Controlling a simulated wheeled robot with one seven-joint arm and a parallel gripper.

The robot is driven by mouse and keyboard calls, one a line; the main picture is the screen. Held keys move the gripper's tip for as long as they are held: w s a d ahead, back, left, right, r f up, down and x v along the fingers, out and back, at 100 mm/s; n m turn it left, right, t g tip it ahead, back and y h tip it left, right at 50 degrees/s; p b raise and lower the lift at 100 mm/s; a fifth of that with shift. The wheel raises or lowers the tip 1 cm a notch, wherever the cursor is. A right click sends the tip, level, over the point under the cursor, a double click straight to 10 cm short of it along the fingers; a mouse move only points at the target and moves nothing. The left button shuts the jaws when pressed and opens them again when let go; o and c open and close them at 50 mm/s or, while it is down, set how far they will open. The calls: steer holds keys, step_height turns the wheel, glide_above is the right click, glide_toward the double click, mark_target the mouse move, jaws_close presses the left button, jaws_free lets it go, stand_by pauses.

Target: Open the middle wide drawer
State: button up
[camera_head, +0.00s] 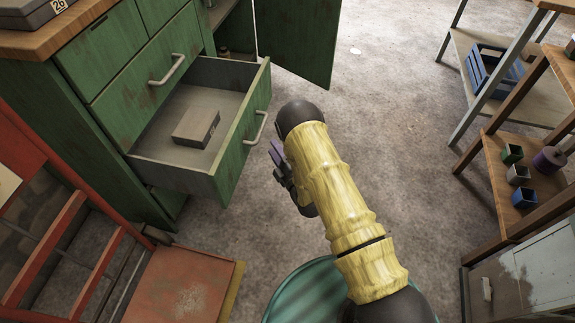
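A green cabinet (110,55) stands at the upper left with wide drawers stacked below smaller ones. One wide drawer (231,139) is pulled far out, with a closed wide drawer (130,103) above it and a green front partly visible below it. The open drawer looks like the middle one. It holds a small grey-brown box (196,127). Its metal bar handle (260,128) is on its front. My gripper (277,160), with purple fingers, is just right of and below the handle, seemingly apart from it. My arm hides part of it, so the finger gap is unclear.
A green cabinet door (300,35) hangs open behind the drawer. A red metal frame (50,240) stands at the lower left. A teal round object (305,292) is below my arm. Shelves with a blue crate (490,70) stand right. Concrete floor (390,100) is clear between.

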steer(key=v, duration=0.7)
steer(key=shift+s+d+p, duration=0.2)
steer(key=shift+p, duration=0.15)
stand_by(0.5)
